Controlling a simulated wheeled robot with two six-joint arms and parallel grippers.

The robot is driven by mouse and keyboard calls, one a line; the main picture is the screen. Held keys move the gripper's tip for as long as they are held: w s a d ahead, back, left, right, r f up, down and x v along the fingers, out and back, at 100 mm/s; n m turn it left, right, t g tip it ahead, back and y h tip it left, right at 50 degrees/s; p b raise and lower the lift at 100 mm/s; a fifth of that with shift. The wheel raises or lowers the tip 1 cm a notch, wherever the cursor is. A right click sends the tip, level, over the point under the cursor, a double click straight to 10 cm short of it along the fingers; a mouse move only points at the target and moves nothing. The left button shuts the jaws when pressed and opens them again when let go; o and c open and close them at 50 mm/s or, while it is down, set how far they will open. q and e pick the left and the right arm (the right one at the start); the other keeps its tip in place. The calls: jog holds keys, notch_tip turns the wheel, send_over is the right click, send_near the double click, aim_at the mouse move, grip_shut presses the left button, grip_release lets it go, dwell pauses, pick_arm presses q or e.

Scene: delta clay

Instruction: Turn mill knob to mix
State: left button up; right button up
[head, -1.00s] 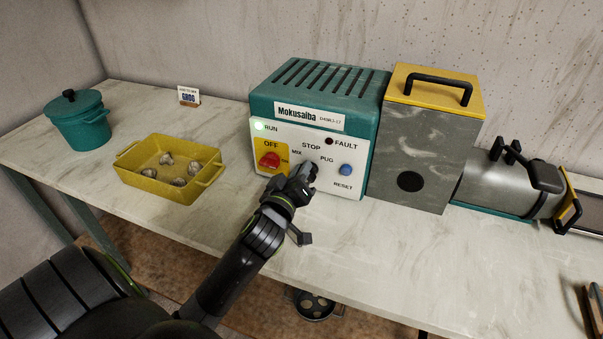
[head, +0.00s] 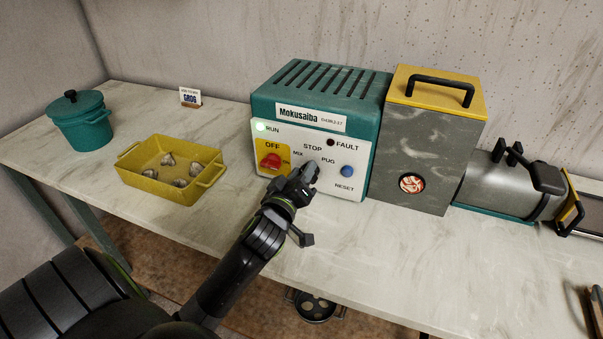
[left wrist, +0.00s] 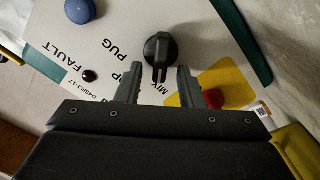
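The mill's control box (head: 320,85) is teal with a white front panel marked MIX, STOP and PUG. Its black knob (left wrist: 160,48) shows in the left wrist view, its long grip running down towards the MIX lettering. In the head view my gripper hides the knob. My left gripper (head: 308,174) is at the panel. In the left wrist view the fingers (left wrist: 159,72) stand apart, one on each side of the knob's lower end, with gaps visible between. The green RUN light (head: 260,127) is lit; the FAULT light (head: 331,143) is dark red. My right gripper is out of view.
A red button (head: 271,160) and blue RESET button (head: 347,171) flank the knob. A grey housing (head: 440,140) with a round red-and-white window (head: 411,183) stands to the right, then a metal barrel (head: 500,185). A yellow tray (head: 150,185) and teal pot (head: 80,125) are left.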

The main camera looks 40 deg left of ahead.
pick_arm(q)
jog(key=v, duration=1.7)
jog(key=shift+s+b, duration=0.25)
jog(key=shift+b, duration=0.15)
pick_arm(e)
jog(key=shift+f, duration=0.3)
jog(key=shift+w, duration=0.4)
